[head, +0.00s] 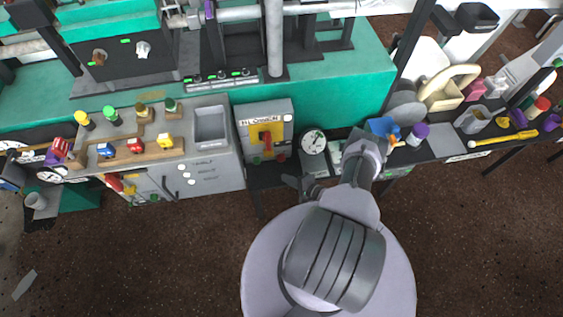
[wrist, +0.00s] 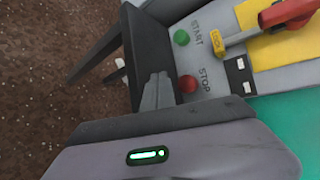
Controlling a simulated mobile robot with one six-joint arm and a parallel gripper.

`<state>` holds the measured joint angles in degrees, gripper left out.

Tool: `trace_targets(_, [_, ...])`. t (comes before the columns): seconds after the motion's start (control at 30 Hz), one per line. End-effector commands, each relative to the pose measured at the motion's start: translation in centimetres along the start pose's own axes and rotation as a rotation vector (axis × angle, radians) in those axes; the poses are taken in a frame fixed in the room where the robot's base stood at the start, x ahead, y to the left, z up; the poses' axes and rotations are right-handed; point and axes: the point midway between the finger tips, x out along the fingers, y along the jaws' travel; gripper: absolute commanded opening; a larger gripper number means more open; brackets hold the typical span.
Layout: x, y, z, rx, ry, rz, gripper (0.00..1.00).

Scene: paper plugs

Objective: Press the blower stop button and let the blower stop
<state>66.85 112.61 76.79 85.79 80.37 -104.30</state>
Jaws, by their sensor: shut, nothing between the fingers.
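The red stop button (wrist: 187,84), labelled STOP, sits on the grey blower panel in the wrist view. The green start button (wrist: 181,37), labelled START, is beside it. My gripper (wrist: 158,78) is shut and empty. Its fingertips are just left of the red button in that view; a gap to the panel face cannot be judged. In the head view the grey control box (head: 242,114) carries a yellow plate and a red handle (head: 267,140). My gripper (head: 288,181) is in front of its lower right side there.
A round gauge (head: 313,142) stands right of the box. A grey cabinet (head: 215,177) is on the left. The brown floor (head: 150,250) in front is open.

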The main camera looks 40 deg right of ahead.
Motion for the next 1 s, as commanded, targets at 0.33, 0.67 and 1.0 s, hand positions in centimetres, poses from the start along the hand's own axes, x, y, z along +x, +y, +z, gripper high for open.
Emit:
trace_targets(0.33, [3.0, -1.9, -2.1, -0.002, -0.001, 0.0, 0.0])
trace_targets(0.67, [3.3, -2.4, -2.4, 0.0, 0.0, 0.0, 0.0])
trace_targets(1.0, [3.2, -2.4, -2.3, 0.0, -0.001, 0.0, 0.0])
